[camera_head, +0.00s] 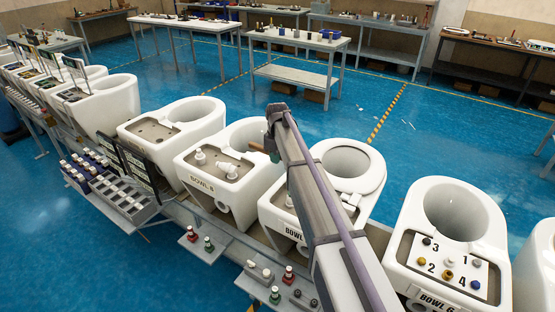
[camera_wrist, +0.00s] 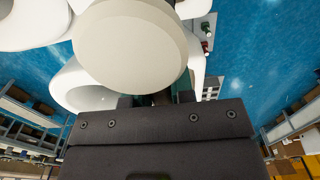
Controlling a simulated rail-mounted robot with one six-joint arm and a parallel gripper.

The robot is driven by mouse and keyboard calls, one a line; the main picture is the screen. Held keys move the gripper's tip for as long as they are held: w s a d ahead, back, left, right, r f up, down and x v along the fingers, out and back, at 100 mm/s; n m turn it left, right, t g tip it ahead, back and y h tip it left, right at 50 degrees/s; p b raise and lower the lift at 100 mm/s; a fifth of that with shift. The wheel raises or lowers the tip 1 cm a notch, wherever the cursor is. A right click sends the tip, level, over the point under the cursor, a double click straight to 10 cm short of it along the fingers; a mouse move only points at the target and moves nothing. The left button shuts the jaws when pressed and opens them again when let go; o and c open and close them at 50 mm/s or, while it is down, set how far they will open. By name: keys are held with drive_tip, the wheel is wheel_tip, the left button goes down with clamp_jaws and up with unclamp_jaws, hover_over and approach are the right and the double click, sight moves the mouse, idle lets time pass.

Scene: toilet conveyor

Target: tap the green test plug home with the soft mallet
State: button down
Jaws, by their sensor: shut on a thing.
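In the wrist view, a large cream round face (camera_wrist: 130,45), which looks like the soft mallet's head, fills the upper middle. My gripper (camera_wrist: 157,99) is shut below it on a dark handle, mostly hidden behind the head and gripper body. In the head view, my arm reaches over the middle bowl, and my gripper (camera_head: 273,148) is largely hidden by the arm. A small brown piece (camera_head: 256,147) shows beside it. I cannot clearly make out the green test plug. Small green-bodied parts (camera_head: 208,244) stand on a low shelf, but I cannot tell whether one is the plug.
A grey parts rack (camera_head: 125,200) stands at left. Blue floor (camera_head: 420,125) lies open behind.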

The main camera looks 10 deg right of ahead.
drive_tip(key=shift+s+d, duration=0.3)
drive_tip(key=shift+s, duration=0.05)
drive_tip(key=shift+w+a+f+b, duration=0.1)
drive_tip(key=shift+f+b, duration=0.2)
wheel_tip(320, 180, down, 5)
drive_tip(key=b, duration=0.5)
drive_tip(key=shift+f, duration=0.2)
idle(0.5)
wheel_tip(320, 180, down, 7)
drive_tip(key=b, duration=0.7)
drive_tip(key=shift+r, duration=0.15)
wheel_tip(320, 180, up, 6)
drive_tip(key=p, duration=0.5)
drive_tip(key=shift+p, duration=0.35)
wheel_tip(320, 180, up, 3)
drive_tip(key=p, duration=0.3)
